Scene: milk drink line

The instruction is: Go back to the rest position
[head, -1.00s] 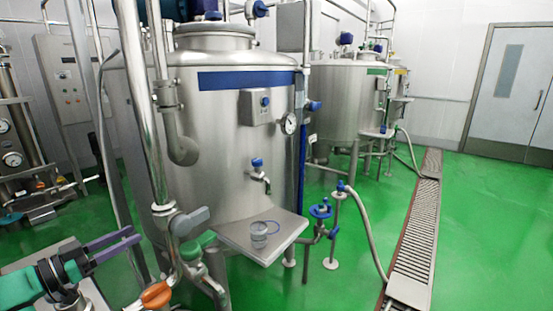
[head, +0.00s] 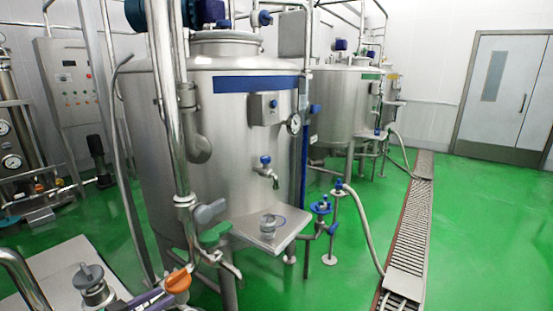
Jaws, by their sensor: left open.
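My left gripper (head: 148,300) shows only at the bottom edge, left of centre. Its purple fingers are cut off by the frame, it is open, and no object shows between them. It is just below an orange valve handle (head: 178,280). How far apart they are in depth I cannot tell. My right gripper is not in view.
A large steel tank (head: 245,150) stands in the middle. A small metal cup (head: 268,225) is on its shelf (head: 240,232) below the tap (head: 267,170). A grey-handled valve (head: 92,280) is at lower left. Green floor (head: 480,240) is open at right, beyond the drain (head: 405,260).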

